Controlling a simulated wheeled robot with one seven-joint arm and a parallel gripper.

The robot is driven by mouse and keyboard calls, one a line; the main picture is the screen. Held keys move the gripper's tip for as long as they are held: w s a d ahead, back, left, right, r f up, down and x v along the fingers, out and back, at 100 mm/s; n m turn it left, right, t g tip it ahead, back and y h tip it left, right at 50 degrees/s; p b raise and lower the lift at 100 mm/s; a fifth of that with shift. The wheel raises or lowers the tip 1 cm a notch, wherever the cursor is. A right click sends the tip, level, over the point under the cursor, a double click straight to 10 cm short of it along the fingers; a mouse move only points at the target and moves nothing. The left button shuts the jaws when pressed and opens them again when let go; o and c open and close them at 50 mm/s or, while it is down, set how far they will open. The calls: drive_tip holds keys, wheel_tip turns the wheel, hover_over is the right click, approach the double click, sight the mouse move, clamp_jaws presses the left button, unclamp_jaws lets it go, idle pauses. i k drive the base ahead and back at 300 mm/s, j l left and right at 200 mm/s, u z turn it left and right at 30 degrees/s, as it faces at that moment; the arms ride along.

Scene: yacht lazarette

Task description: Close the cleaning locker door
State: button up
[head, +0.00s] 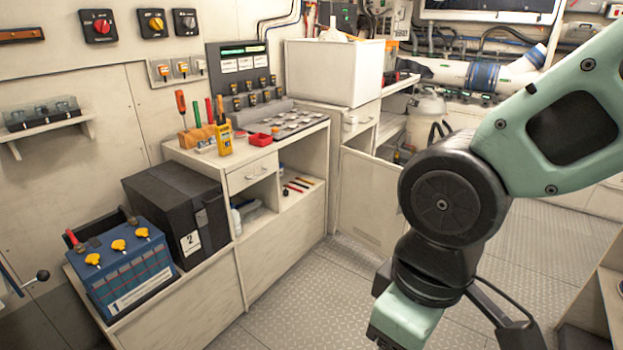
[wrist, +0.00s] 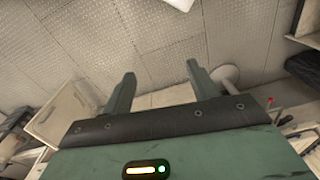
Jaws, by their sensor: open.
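The cleaning locker door (head: 370,205) seems to be the pale panel standing open below the counter, right of centre in the head view. Beside it, the open locker (head: 397,147) shows several small items inside. My arm hides the right part of this area. My gripper hangs low at the bottom right of the head view, apart from the door, with its fingertips out of frame. In the wrist view my gripper (wrist: 160,80) is open, with nothing between its fingers. A pale panel (wrist: 62,112) shows left of them; I cannot tell if it is the door.
A workbench (head: 290,222) with tools, a black box (head: 175,205) and a blue battery (head: 120,265) line the left wall. The metal floor (head: 310,300) in front is clear. A shelf unit (head: 600,300) stands at the right edge.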

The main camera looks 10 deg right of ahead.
sight(369, 212)
drive_tip(key=i+z, duration=0.25)
drive_tip(key=i, duration=0.2)
drive_tip(key=i+z, duration=0.25)
drive_tip(key=i, duration=0.15)
drive_tip(key=i+u, duration=0.15)
drive_tip(key=i, duration=1)
